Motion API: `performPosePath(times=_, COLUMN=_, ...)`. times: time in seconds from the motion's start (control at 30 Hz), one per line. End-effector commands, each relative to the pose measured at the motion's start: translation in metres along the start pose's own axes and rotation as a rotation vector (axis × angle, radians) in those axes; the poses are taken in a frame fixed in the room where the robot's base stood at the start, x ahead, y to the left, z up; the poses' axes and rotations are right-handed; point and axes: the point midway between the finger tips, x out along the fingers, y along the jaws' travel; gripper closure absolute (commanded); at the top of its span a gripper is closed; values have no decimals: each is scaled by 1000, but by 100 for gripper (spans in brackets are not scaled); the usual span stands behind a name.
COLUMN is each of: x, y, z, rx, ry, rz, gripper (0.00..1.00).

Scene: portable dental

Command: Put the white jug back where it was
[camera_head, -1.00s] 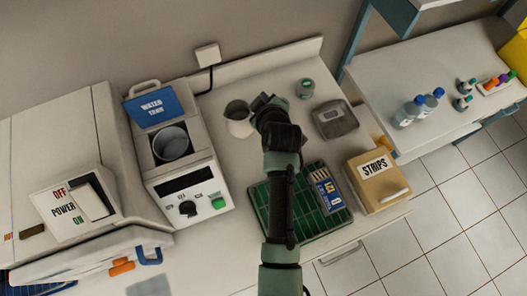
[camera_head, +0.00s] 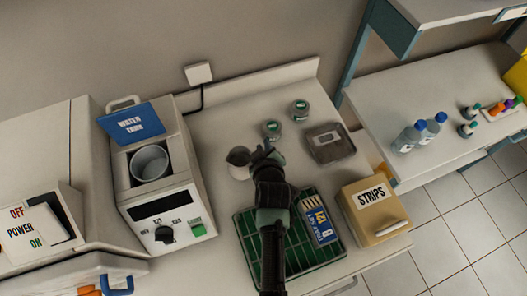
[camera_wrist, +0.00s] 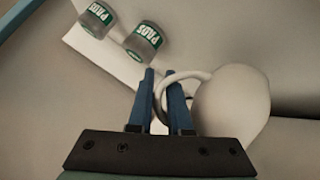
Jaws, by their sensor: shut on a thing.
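The white jug (camera_head: 238,162) is at the middle of the counter in the head view, just left of my gripper (camera_head: 262,150). In the wrist view my gripper (camera_wrist: 161,88) has its blue fingers shut on the jug's loop handle. The jug's round white body (camera_wrist: 232,105) is to the right of the fingers. I cannot tell whether its base touches the counter (camera_head: 225,120).
A water tank machine (camera_head: 165,205) stands left of the jug. A green tray (camera_head: 246,228) and STRIPS box (camera_head: 373,208) are in front.

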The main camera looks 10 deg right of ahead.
Motion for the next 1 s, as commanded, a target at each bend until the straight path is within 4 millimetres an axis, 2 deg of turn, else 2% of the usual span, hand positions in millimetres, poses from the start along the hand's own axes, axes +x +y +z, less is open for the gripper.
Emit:
performPosePath(times=0.23, x=17, y=-13, z=17, rx=0, ry=1, rz=1, gripper=100)
performPosePath(times=0.7, x=22, y=-17, z=22, rx=0, ry=2, rz=1, gripper=100)
performPosePath(times=0.73, x=21, y=-17, z=22, rx=-1, ry=-1, rz=-1, gripper=78)
performPosePath(times=0.87, x=21, y=-17, z=22, rx=0, ry=-1, rz=-1, gripper=54)
performPosePath(times=1.0, x=21, y=-17, z=22, rx=0, ry=-1, rz=-1, gripper=53)
